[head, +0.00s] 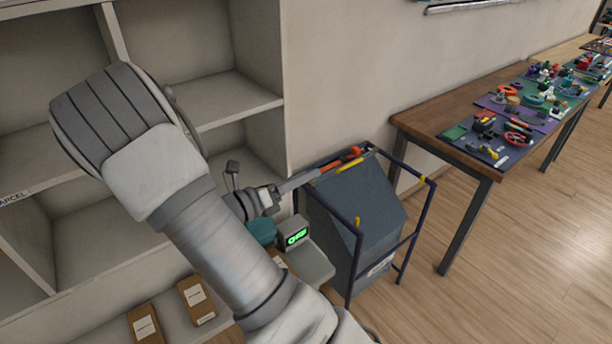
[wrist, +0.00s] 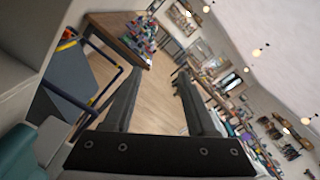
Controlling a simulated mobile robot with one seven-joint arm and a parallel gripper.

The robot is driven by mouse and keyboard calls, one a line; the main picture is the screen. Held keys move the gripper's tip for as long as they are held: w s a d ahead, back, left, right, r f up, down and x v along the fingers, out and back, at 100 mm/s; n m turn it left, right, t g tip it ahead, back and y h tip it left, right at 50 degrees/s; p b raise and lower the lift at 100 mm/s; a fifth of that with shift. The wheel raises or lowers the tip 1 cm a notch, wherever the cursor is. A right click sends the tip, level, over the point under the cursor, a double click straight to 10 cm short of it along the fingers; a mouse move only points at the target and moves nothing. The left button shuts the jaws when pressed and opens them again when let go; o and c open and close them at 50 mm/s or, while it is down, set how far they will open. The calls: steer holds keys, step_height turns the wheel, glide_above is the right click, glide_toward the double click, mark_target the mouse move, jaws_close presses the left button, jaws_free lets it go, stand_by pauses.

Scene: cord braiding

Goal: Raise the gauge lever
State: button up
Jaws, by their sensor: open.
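My gripper (head: 318,173) reaches to the right in the head view, level with the upper part of a blue-grey bin in a navy frame. In the wrist view its two dark fingers (wrist: 162,80) are spread, with only floor and distant furniture between them. I cannot identify a gauge lever for certain. A small grey device with a green lit display (head: 295,235) sits below my gripper in the head view, partly behind my arm. A teal round object (head: 262,231) is beside it; teal also shows at the lower left of the wrist view (wrist: 18,156).
The bin (head: 362,215) stands in a navy frame (head: 348,270) with orange and yellow parts on top. Pale shelves (head: 235,100) stand at the left. Brown labelled packets (head: 196,300) lie low. A wooden table (head: 440,118) holds mats and tools. Floor at the right is clear.

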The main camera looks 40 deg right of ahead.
steer(key=shift+s+d+r, duration=0.25)
steer(key=shift+s+d, duration=0.05)
steer(key=shift+c, duration=0.2)
